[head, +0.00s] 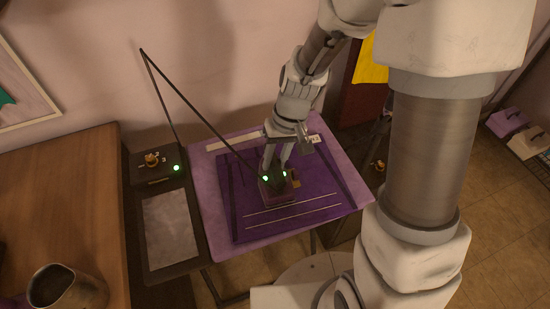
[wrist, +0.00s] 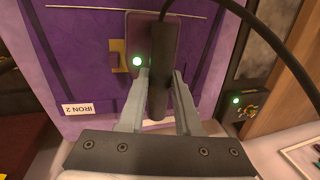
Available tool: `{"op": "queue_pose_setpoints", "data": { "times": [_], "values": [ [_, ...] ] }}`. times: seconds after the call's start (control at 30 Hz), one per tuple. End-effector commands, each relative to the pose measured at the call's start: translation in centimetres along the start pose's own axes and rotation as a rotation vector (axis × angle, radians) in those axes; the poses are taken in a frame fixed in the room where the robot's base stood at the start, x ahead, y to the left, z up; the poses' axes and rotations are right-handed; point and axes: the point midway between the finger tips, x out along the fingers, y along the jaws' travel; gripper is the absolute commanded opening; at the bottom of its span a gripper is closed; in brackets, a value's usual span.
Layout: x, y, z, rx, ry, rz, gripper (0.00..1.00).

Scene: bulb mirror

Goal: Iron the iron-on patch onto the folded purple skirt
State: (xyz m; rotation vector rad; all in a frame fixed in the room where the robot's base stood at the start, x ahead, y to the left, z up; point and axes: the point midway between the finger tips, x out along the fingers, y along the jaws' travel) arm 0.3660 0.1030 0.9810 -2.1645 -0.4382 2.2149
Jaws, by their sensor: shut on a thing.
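The folded purple skirt (head: 240,215) lies flat on the lilac ironing board (head: 212,180); it also shows in the wrist view (wrist: 85,65). My gripper (head: 274,168) is shut on the handle of a small dark iron (head: 277,198), over the middle of the skirt. In the wrist view my gripper's fingers (wrist: 159,76) flank the black handle, and the iron (wrist: 138,28) shows a lit green light. A gold-tan piece (wrist: 120,56), perhaps the patch, shows beside the iron and partly under it. Whether the iron's sole touches the cloth is hard to tell.
A black control box (head: 155,165) with a brass knob and green light stands left of the board, behind a grey plate (head: 170,228). A thin black pole and cord reach over the skirt. A wooden table (head: 65,190) with a metal cup (head: 67,288) is at left.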

Motion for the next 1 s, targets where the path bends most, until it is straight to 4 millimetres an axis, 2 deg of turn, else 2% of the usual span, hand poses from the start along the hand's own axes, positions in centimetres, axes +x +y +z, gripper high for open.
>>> {"op": "queue_pose_setpoints", "data": {
  "times": [1.0],
  "values": [
    [0.69, 0.15, -0.07, 0.0, 0.002, 0.0, 0.0]
  ]
}}
